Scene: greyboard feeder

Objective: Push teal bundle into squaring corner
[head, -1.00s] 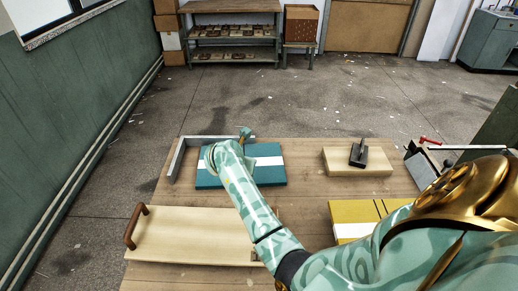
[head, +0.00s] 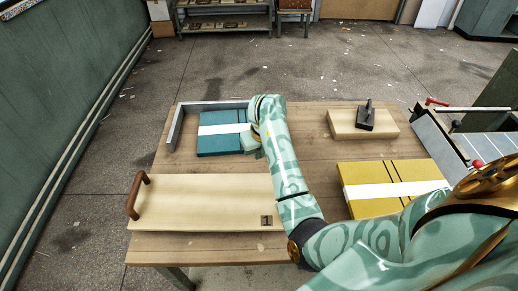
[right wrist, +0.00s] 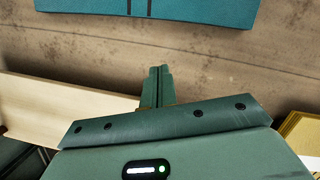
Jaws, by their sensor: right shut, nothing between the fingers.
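The teal bundle (head: 222,145) has a white band and lies flat on the table. It sits inside the grey L-shaped squaring corner (head: 175,127). A strip of bare wood shows between the bundle and the corner's left wall. Its back edge is close to the back wall; I cannot tell if they touch. My right gripper (head: 256,152) is at the bundle's right side, and my arm hides the bundle's right end. In the right wrist view the shut, empty fingers (right wrist: 157,75) point toward the teal bundle (right wrist: 190,10), with bare wood showing between. My left gripper is out of view.
A pale board (head: 205,200) with a brown handle lies in front of the bundle. A yellow bundle (head: 390,180) is at the right. A wooden block (head: 345,127) with a dark tool (head: 366,117) stands at the back right. Bare table lies between.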

